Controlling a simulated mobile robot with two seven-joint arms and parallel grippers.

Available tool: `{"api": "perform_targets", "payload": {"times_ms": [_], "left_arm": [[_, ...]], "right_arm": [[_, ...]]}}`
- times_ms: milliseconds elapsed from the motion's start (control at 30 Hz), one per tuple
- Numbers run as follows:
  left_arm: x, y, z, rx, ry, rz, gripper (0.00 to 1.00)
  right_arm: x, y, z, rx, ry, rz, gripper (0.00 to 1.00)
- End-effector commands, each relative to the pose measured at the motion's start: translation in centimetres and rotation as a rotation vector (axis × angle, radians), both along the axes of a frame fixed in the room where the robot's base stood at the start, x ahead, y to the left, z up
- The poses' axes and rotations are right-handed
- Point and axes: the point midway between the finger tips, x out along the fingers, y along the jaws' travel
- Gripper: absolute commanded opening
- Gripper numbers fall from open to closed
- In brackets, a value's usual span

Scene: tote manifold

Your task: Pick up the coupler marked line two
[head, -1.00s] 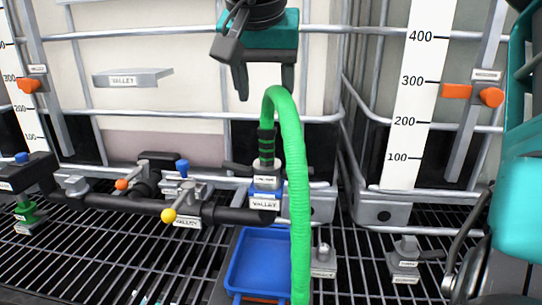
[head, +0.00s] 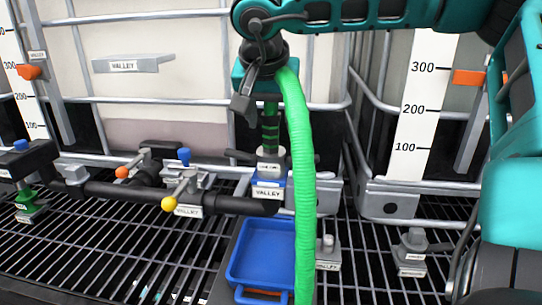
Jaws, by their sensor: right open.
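A green hose (head: 305,180) arches up and hangs down in front of a coupler. The coupler (head: 268,156) has dark bands above a pale collar and stands upright on a blue-and-grey fitting (head: 267,187) labelled "VALLEY". The small tag on the coupler is too small to read, so I cannot confirm line two. My right gripper (head: 265,92) is open at the top of the hose's arch, above the collar. The hose and a grey part of the gripper hide most of its fingers, so contact is unclear. My left gripper is not in view.
A black manifold pipe (head: 120,199) with orange, yellow and blue knobs runs left of the coupler. A blue tray (head: 235,265) sits below on the grating. Grey fittings (head: 412,250) stand at right. The caged tote (head: 190,75) rises close behind.

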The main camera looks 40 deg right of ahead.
Motion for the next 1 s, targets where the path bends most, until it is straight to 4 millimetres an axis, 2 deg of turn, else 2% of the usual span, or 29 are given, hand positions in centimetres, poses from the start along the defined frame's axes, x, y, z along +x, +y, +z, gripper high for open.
{"api": "perform_targets", "payload": {"times_ms": [33,133,433,1000], "left_arm": [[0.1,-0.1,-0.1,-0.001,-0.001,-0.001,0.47],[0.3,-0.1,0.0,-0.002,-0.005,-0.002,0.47],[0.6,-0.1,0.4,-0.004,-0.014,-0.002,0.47],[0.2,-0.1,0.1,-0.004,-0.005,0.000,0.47]], "right_arm": [[0.2,-0.3,-0.9,0.002,0.002,-0.002,0.59],[0.6,-0.8,-1.7,0.001,0.000,-0.003,0.59],[0.7,-0.9,-1.9,0.000,-0.002,-0.003,0.58],[0.7,-0.9,-1.9,0.000,-0.002,-0.003,0.04]]}}
